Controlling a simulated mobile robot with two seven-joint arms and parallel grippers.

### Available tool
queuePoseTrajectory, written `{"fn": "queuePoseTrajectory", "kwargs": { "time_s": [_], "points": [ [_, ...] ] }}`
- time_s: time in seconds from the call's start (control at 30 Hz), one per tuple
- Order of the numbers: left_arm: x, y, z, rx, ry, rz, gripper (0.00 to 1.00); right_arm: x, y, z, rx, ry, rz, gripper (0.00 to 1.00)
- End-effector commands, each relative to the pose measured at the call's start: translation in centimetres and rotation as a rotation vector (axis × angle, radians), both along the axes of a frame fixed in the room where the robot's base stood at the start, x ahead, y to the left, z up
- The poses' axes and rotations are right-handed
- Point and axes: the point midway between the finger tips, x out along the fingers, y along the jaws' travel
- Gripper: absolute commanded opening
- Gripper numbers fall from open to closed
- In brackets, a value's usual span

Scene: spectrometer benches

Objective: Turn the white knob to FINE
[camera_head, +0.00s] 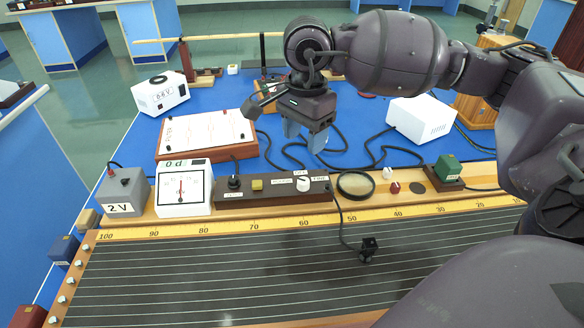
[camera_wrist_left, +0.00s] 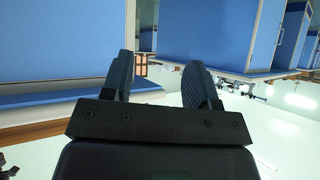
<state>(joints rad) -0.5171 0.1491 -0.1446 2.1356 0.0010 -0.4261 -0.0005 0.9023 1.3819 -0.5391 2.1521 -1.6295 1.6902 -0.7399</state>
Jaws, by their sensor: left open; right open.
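The white knob (camera_head: 303,184) sits near the right end of a long dark control box (camera_head: 262,195). Small labels surround the knob, one above it, one on its left and one on its right; the right label (camera_head: 320,178) seems to read FINE. I cannot tell which label the knob points to. My right gripper (camera_head: 304,140) is open and empty, pointing down, above and behind the knob and apart from it. My left gripper (camera_wrist_left: 160,72) is open and empty in the left wrist view, facing blue furniture away from the bench; it is not seen in the head view.
A black knob (camera_head: 234,182) and a yellow button (camera_head: 257,185) share the box. Cables run behind. A white box (camera_head: 420,119) stands back right.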

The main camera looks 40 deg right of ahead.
Motion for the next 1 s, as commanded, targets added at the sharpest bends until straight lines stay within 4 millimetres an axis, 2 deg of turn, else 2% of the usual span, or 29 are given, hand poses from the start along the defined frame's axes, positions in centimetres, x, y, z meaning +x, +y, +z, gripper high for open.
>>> {"fn": "queuePoseTrajectory", "kwargs": {
  "time_s": [0.17, 0.3, 0.6, 0.8, 1.0],
  "points": [
    [-1.1, 0.2, -1.0, 0.002, 0.031, 0.005, 0.54, -0.1, 0.0, -2.0, -0.001, 0.007, 0.001, 0.55],
    [-1.8, 0.4, -1.9, 0.005, 0.051, 0.006, 0.54, -0.1, 0.0, -4.5, 0.001, 0.009, 0.0, 0.55],
    [-1.5, 0.6, -2.4, 0.014, 0.054, -0.004, 0.54, -0.1, 0.0, -9.1, 0.002, 0.008, 0.0, 0.55],
    [-0.9, 0.5, -2.2, 0.013, 0.043, -0.006, 0.54, -0.1, 0.1, -10.5, 0.004, 0.004, 0.0, 0.55],
    [-1.0, 0.5, -2.3, 0.012, 0.044, -0.004, 0.54, -0.1, 0.1, -10.7, 0.003, 0.002, 0.0, 0.55]
  ]
}}
